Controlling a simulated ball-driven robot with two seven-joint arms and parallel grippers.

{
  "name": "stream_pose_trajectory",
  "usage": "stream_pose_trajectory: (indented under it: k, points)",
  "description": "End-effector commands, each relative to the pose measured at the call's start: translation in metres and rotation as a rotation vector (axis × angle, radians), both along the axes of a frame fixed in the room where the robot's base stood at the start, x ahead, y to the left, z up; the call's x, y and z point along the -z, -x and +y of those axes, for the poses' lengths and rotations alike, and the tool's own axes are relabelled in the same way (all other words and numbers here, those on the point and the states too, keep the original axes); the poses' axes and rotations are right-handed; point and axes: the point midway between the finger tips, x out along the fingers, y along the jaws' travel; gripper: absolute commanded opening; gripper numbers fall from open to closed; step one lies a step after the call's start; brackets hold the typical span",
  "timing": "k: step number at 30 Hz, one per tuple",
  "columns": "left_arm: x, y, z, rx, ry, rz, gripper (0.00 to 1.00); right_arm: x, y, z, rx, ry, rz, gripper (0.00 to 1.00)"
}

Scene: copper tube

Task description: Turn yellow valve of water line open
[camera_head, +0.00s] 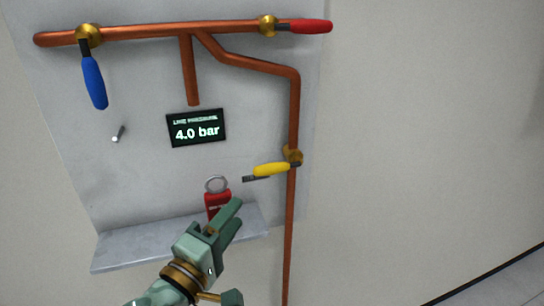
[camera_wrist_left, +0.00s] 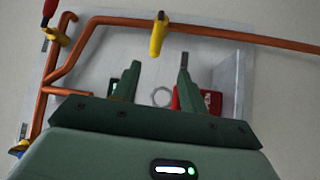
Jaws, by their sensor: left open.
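The yellow valve handle (camera_head: 271,169) lies nearly level, pointing left from its brass body (camera_head: 293,156) on the vertical copper tube (camera_head: 292,220), across that tube. My left gripper (camera_head: 235,213) is below and left of the handle in the head view, in front of the shelf, fingers pointing up and right. In the left wrist view the gripper (camera_wrist_left: 160,66) is open, with nothing between its fingers. The yellow handle (camera_wrist_left: 157,38) shows beyond the fingertips, between their lines, apart from them. My right gripper does not show.
A red padlock (camera_head: 216,201) with a ring shackle is by the grey shelf (camera_head: 110,252), partly behind my gripper. A display (camera_head: 196,128) reads 4.0 bar. A blue handle (camera_head: 94,83) hangs down; a red handle (camera_head: 310,26) points right. A peg (camera_head: 118,133) sticks out.

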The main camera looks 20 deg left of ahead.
Motion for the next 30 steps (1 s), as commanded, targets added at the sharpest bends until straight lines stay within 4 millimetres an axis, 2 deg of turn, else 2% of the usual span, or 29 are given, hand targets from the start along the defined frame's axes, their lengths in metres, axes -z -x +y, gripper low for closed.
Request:
stream_pose_trajectory:
  k: [1,5,15,21,25,30]
  points:
    - [-0.007,-0.001,-0.001,0.003,0.010,-0.009,0.43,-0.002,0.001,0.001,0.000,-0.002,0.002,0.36]
    - [-0.010,-0.016,-0.004,0.004,0.015,-0.014,0.43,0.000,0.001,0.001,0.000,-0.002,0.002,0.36]
    - [-0.024,-0.099,-0.021,0.003,0.012,-0.011,0.43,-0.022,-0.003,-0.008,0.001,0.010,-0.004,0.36]
    - [-0.028,-0.137,-0.028,0.003,0.012,-0.010,0.43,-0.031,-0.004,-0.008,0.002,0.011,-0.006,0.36]
    - [-0.029,-0.150,-0.031,0.002,0.012,-0.010,0.43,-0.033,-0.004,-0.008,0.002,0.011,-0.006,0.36]
    - [-0.029,-0.155,-0.032,0.003,0.014,-0.009,0.43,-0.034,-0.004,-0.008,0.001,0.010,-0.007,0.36]
